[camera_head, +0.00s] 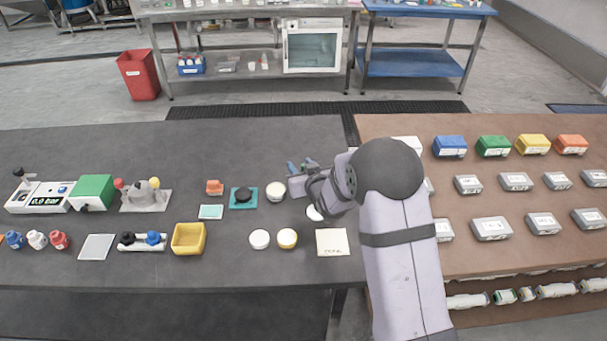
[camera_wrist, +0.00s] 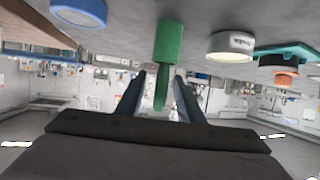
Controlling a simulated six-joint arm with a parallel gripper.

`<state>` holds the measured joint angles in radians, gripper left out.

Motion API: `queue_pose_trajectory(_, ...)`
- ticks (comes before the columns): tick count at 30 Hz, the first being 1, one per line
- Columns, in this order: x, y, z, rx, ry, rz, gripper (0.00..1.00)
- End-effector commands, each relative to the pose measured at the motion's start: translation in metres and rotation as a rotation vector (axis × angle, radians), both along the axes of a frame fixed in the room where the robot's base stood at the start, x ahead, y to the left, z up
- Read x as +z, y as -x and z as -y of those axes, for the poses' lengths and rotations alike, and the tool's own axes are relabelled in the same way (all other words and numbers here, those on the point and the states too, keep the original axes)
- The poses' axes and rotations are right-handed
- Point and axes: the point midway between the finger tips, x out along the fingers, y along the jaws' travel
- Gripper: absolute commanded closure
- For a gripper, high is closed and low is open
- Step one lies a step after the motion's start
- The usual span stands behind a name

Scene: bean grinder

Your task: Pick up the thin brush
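A green upright piece (camera_wrist: 170,42) with a slimmer green stem shows in the wrist view, where the table appears at the top. It may be the thin brush or its holder; I cannot tell which. My gripper (camera_wrist: 160,76) is open, with one finger on each side of the slim stem and gaps showing between. In the head view my gripper (camera_head: 300,166) is low over the dark table near its back right, left of my wrist. I cannot make out the green piece there.
A white round jar (camera_head: 276,191) stands just left of my gripper, with a teal tray (camera_head: 243,198) beyond it. Below are white round containers (camera_head: 259,239) and a cream square (camera_head: 332,242). A brown table (camera_head: 520,250) with several boxes is at the right.

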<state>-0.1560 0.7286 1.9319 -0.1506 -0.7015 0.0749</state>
Motion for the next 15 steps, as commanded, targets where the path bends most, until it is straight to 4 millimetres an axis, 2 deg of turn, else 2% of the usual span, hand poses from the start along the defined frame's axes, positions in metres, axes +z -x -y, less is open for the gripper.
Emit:
queue_pose_trajectory(5, -0.0041, -0.0093, -0.0028, 0.0, 0.0, 0.0, 0.66)
queue_pose_trajectory(12, -0.005, -0.0101, -0.003, 0.0, 0.0, -0.001, 0.66)
queue_pose_trajectory(13, -0.005, -0.0101, -0.003, 0.0, 0.0, -0.001, 0.69)
queue_pose_trajectory(15, -0.005, -0.0101, -0.003, 0.0, 0.0, -0.001, 0.85)
